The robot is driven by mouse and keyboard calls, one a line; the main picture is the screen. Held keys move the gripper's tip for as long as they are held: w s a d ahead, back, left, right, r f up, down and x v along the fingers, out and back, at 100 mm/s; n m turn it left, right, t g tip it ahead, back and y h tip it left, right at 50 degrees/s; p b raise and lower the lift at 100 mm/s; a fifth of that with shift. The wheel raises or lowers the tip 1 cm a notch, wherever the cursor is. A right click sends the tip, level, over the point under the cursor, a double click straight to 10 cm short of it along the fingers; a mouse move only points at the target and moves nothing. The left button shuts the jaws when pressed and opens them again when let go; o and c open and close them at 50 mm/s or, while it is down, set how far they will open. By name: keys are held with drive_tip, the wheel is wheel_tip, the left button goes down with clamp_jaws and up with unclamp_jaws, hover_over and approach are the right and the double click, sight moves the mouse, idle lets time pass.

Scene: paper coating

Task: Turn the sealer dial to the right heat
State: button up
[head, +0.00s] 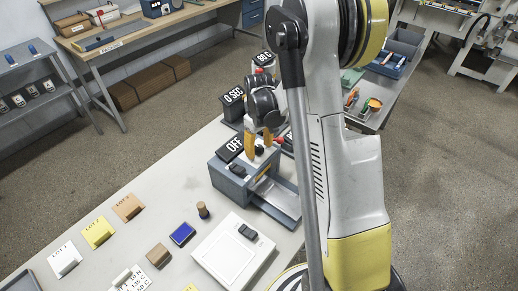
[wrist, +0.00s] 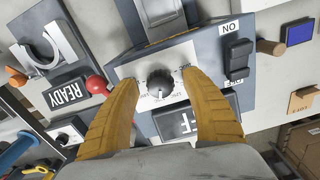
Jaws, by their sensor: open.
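The sealer (head: 228,184) is a grey-blue box on the table, with a black OFF sign (head: 234,148) on top. Its dial (wrist: 160,82) is a round black knob on a white scale plate in the wrist view; the scale figures are too small to read. My gripper (head: 258,147) is open above the sealer. Its yellow fingers (wrist: 158,78) stand on either side of the dial, with gaps visible to the knob. A black rocker switch (wrist: 238,60) sits beside the dial, near an ON label.
A red ball knob (wrist: 97,85) is close to my left finger, beside a READY sign (wrist: 67,93). A white scale (head: 232,252), blue pad (head: 182,234) and coloured lot cards (head: 98,232) lie in front.

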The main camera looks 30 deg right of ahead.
drive_tip(key=c, duration=1.2)
drive_tip(key=shift+m, duration=0.4)
drive_tip(key=m+b, duration=0.2)
drive_tip(key=shift+f+m, duration=0.1)
drive_tip(key=shift+m, duration=0.2)
drive_tip(key=shift+a+m+b, duration=0.1)
drive_tip(key=shift+m+b, duration=0.65)
drive_tip(key=shift+m, duration=1.45)
